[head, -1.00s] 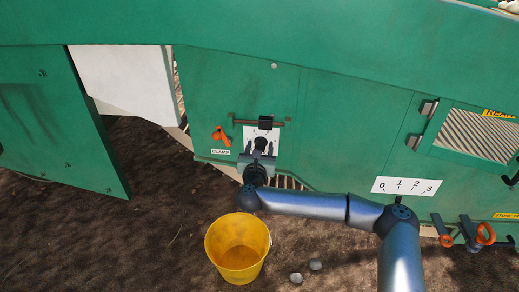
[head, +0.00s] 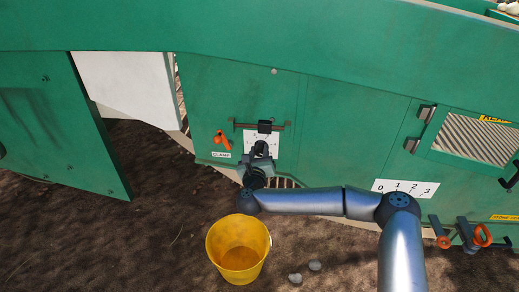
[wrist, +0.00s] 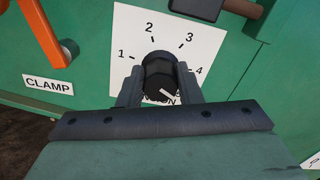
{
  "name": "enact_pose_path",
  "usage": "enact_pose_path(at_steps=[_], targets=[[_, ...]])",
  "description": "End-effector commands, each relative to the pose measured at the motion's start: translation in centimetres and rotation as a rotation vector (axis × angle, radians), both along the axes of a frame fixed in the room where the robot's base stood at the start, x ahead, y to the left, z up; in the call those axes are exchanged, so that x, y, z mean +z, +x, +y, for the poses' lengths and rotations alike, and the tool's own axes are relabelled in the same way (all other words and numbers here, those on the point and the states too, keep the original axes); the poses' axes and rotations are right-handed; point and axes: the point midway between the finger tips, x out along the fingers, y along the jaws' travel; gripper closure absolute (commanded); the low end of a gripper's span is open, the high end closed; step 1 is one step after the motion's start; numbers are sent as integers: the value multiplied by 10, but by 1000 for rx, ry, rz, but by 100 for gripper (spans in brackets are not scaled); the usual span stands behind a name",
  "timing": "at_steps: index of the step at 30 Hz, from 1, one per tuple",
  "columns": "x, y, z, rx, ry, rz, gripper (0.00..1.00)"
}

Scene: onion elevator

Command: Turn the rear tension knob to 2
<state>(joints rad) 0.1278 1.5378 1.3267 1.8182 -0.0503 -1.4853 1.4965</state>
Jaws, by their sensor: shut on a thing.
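The rear tension knob (wrist: 158,72) is black and round, on a white dial plate (wrist: 205,38) numbered 1 to 4. In the wrist view my gripper (wrist: 161,78) has one finger on each side of the knob and is shut on it. A white line on the knob slants toward the lower right, below the 4, not at the 2. Lettering under the knob is partly hidden by the knob and gripper. In the head view the knob (head: 260,148) sits just above my gripper (head: 258,160), and the plate is partly covered.
An orange handle (wrist: 42,32) and a CLAMP label (wrist: 48,84) are left of the plate. A dark block on a bar (head: 265,127) sits just above it. A yellow bucket (head: 238,250) stands on the soil below my arm. An open green door (head: 60,125) is at left.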

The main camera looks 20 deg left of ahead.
Motion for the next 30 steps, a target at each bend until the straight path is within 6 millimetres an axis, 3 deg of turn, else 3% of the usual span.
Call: enact_pose_path(at_steps=[30], targets=[[-3,-1,3,-1,-951,-202,91]])
